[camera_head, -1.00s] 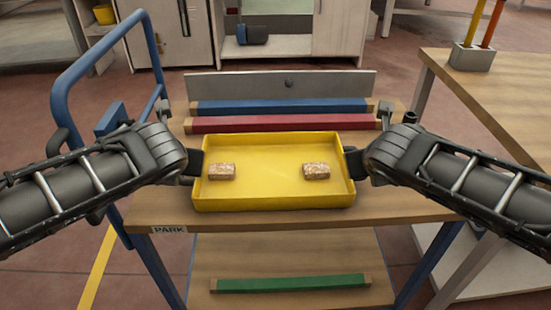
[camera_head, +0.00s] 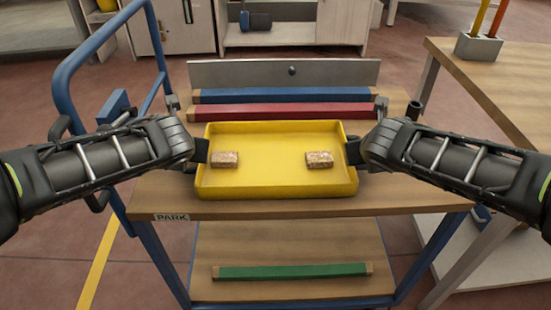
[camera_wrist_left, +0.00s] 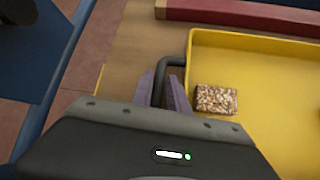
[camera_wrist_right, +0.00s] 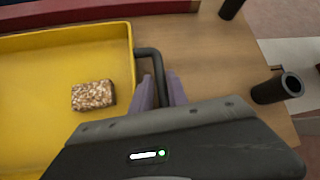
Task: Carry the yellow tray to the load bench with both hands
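The yellow tray (camera_head: 277,188) sits level on the wooden top of a blue-framed cart (camera_head: 420,203). Two speckled brown blocks lie in it, one at left (camera_head: 224,160) and one at right (camera_head: 319,160). My left gripper (camera_head: 201,152) is at the tray's left handle. In the left wrist view its fingers (camera_wrist_left: 164,92) stand on both sides of the black handle (camera_wrist_left: 165,62), closed closely about it. My right gripper (camera_head: 354,152) is at the right handle. In the right wrist view its fingers (camera_wrist_right: 163,92) likewise straddle the black handle (camera_wrist_right: 151,53).
Red (camera_head: 290,111) and blue (camera_head: 285,96) bars lie behind the tray. A green bar (camera_head: 290,271) lies on the lower shelf. A wooden-topped bench (camera_head: 500,85) with a holder (camera_head: 478,48) stands at right. The cart's blue push rail (camera_head: 63,85) rises at left.

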